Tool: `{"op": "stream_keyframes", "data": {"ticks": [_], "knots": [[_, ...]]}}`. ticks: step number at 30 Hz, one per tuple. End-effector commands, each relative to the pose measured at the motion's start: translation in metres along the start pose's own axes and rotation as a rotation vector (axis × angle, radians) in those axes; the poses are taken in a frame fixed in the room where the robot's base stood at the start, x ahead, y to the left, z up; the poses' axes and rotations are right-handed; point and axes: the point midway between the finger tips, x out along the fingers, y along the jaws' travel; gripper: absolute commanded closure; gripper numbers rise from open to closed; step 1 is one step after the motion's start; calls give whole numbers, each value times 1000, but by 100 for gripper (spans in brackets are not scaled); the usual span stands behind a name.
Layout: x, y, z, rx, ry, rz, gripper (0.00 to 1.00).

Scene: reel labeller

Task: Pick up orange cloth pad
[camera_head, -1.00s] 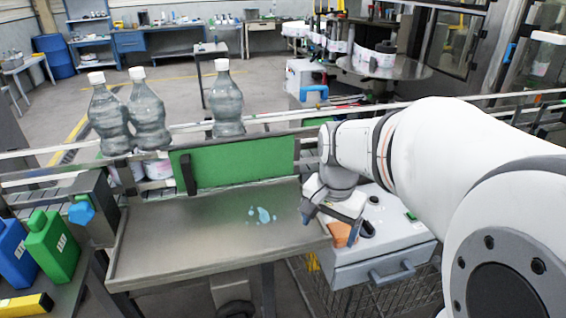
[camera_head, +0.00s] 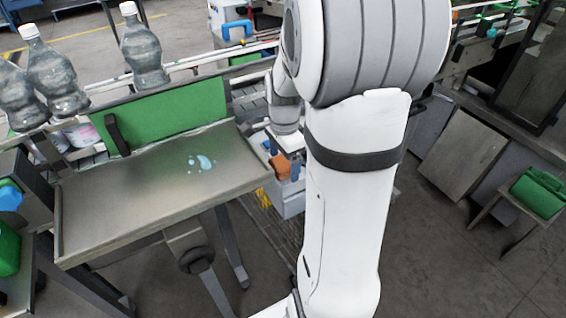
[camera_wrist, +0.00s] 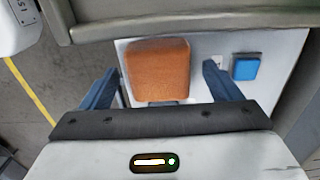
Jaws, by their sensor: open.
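The orange cloth pad (camera_wrist: 158,68) lies on a pale cabinet top (camera_wrist: 205,45). In the head view a part of the pad (camera_head: 281,167) shows beside my arm, just under the gripper. My gripper (camera_wrist: 160,90) is open, with one blue finger on each side of the pad in the wrist view. There is a gap between each finger and the pad. In the head view my arm covers much of the cabinet and part of the gripper (camera_head: 290,168).
A metal tray table (camera_head: 110,205) with a blue-white wet patch (camera_head: 200,163) stands left of the gripper. A blue button (camera_wrist: 246,67) sits right of the pad. Several bottles (camera_head: 143,50) stand behind a green panel (camera_head: 170,112).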

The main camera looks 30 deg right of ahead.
Motion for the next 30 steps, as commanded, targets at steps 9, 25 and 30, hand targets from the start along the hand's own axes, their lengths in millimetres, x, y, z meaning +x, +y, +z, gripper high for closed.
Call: {"op": "stream_keyframes", "data": {"ticks": [9, 25, 30], "knots": [[8, 0, 0, 0, 0, -1, 15], [8, 0, 0, 0, 0, 0, 59], [8, 0, 0, 0, 0, 0, 63]]}}
